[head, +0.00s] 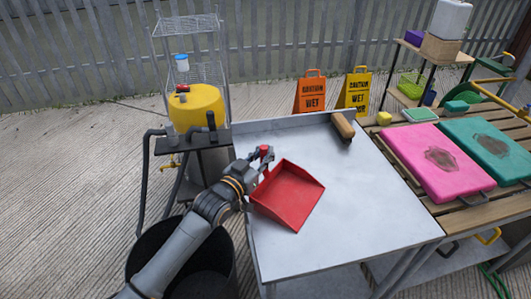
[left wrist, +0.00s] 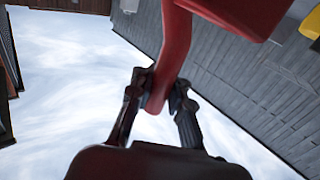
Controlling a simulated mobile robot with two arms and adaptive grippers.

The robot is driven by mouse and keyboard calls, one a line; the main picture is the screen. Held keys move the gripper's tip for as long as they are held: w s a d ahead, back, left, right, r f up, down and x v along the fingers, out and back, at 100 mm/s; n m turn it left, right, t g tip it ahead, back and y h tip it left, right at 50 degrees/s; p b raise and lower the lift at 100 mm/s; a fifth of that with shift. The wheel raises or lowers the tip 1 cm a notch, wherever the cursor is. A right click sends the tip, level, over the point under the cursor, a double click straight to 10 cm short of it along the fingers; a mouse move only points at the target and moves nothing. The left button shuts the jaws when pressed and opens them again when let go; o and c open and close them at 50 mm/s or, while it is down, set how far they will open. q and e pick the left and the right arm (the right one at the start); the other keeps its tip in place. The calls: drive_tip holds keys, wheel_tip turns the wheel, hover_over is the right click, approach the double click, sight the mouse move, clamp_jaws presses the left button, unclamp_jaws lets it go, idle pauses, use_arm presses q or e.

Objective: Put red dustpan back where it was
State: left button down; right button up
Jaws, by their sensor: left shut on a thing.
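The red dustpan (head: 288,195) is over the left part of the grey-white table (head: 385,215) in the head view, its pan toward the right and front. My left gripper (head: 262,160) is at the handle end, near the table's left edge. In the left wrist view, the two fingers of my left gripper (left wrist: 158,95) are shut around the red handle (left wrist: 173,55). The pan (left wrist: 235,12) shows at the top of that view. I cannot tell whether the pan touches the tabletop. My right gripper is in neither view.
A brush (head: 342,126) lies at the table's far edge. Orange (head: 310,94) and yellow (head: 354,91) caution signs stand behind. A slatted bench at right holds pink (head: 437,160) and green (head: 490,150) pads. A dark bin (head: 190,262) stands at front left. The table's right part is clear.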

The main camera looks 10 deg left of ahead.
use_arm(q)
drive_tip(key=c, duration=1.3)
unclamp_jaws()
drive_tip(key=shift+f, duration=0.1)
drive_tip(key=shift+o, duration=0.2)
drive_tip(key=v, duration=1.2)
